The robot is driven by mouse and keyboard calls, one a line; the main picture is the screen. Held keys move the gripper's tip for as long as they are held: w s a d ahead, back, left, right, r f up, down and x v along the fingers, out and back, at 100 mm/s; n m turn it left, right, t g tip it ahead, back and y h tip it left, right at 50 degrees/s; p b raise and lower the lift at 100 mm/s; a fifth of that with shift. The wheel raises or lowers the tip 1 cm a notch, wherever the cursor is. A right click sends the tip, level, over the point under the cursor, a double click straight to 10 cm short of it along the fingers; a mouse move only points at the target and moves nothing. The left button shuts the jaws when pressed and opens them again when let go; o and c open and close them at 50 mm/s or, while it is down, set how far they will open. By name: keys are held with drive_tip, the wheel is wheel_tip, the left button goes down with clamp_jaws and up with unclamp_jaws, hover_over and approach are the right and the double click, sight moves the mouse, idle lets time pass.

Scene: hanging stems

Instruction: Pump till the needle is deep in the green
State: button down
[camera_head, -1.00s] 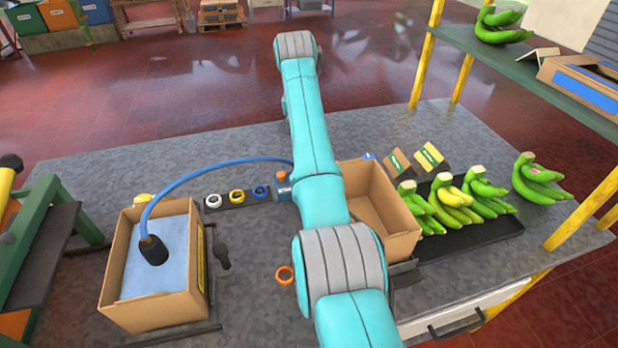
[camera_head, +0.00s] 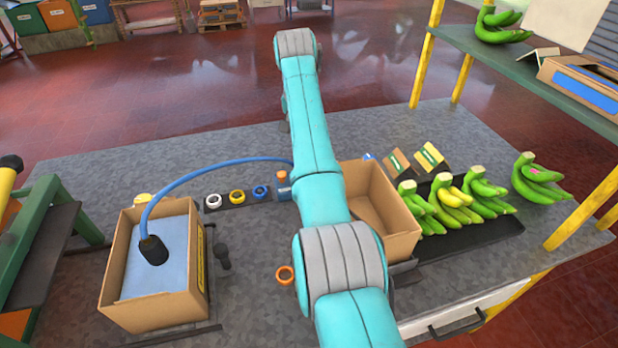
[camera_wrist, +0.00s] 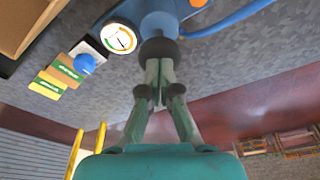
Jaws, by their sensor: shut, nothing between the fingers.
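In the wrist view my gripper (camera_wrist: 158,92) is shut and empty. Its fingertips are at the dark round knob (camera_wrist: 158,50) on top of the blue pump (camera_wrist: 160,18); I cannot tell whether they touch it. The round white gauge (camera_wrist: 120,38) is beside the pump, with a coloured arc that includes orange and green. Its dark needle is too small to read surely against the arc. In the head view my arm hides the gripper, pump and gauge.
A blue hose (camera_head: 205,165) runs from a cardboard box (camera_head: 180,308) to behind my arm. An open empty box (camera_head: 400,228) and green bananas (camera_head: 485,195) stand on the right. A blue knob (camera_wrist: 86,64) and small cards (camera_wrist: 45,86) are near the gauge.

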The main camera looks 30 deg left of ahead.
drive_tip(key=shift+f, duration=0.95)
drive_tip(key=shift+r, duration=1.85)
drive_tip(key=shift+f, duration=1.85)
drive_tip(key=shift+r, duration=1.85)
drive_tip(key=shift+f, duration=0.1)
